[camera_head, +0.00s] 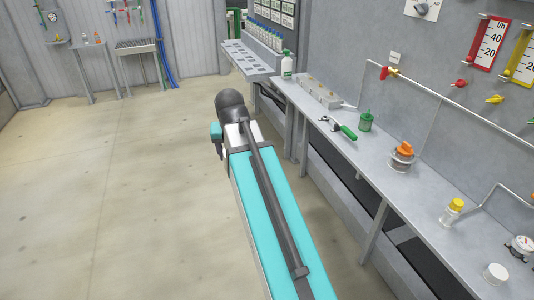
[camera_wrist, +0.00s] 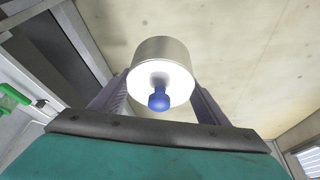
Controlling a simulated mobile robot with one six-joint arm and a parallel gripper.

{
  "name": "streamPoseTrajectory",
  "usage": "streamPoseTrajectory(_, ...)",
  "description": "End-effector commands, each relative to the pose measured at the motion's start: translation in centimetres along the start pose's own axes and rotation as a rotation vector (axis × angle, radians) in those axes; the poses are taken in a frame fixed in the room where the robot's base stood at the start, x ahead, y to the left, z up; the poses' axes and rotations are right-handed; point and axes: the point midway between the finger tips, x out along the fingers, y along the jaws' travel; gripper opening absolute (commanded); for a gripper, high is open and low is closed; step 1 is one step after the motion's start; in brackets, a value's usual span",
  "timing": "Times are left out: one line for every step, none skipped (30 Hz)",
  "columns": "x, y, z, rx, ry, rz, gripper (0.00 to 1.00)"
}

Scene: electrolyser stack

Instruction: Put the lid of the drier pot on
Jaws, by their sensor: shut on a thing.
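My gripper (camera_wrist: 160,88) is shut on a round, pale metal lid with a blue knob (camera_wrist: 162,55), one finger on each side of it. The knob points toward the wrist camera, and pale floor shows beyond the lid. In the head view the end of my arm hangs over open floor left of the bench; the fingers and lid cannot be made out there. I cannot tell surely which vessel is the drier pot. A squat pot with an orange top (camera_head: 402,156) stands on the bench (camera_head: 375,172).
A thin pipe (camera_head: 440,95) runs along the wall. The floor to the left is clear.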

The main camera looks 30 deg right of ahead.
Motion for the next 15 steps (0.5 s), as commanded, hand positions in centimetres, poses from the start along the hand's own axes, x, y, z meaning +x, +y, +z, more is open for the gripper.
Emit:
streamPoseTrajectory(-0.2, -1.9, 0.1, -0.045, 0.001, -0.019, 0.47)
streamPoseTrajectory(-0.4, -3.0, 0.3, -0.073, 0.001, -0.030, 0.47)
streamPoseTrajectory(-0.6, -4.4, 0.5, -0.109, 0.001, -0.045, 0.47)
streamPoseTrajectory(-0.8, -5.4, 0.7, -0.136, 0.001, -0.057, 0.47)
streamPoseTrajectory(-0.9, -6.4, 0.9, -0.163, 0.000, -0.068, 0.47)
streamPoseTrajectory(-1.2, -7.8, 1.2, -0.199, 0.001, -0.083, 0.47)
streamPoseTrajectory(-1.4, -8.8, 1.4, -0.226, 0.000, -0.094, 0.47)
streamPoseTrajectory(-1.5, -9.8, 1.7, -0.254, 0.000, -0.105, 0.47)
streamPoseTrajectory(-1.8, -11.2, 2.0, -0.289, 0.000, -0.120, 0.47)
streamPoseTrajectory(-2.0, -12.1, 2.3, -0.314, 0.000, -0.131, 0.47)
streamPoseTrajectory(-2.2, -13.0, 2.5, -0.338, 0.000, -0.140, 0.47)
streamPoseTrajectory(-2.5, -14.1, 2.9, -0.370, 0.000, -0.153, 0.47)
streamPoseTrajectory(-2.6, -14.8, 3.1, -0.390, 0.000, -0.161, 0.47)
streamPoseTrajectory(-2.8, -15.6, 3.4, -0.410, -0.001, -0.170, 0.47)
streamPoseTrajectory(-3.0, -16.4, 3.7, -0.433, -0.001, -0.180, 0.47)
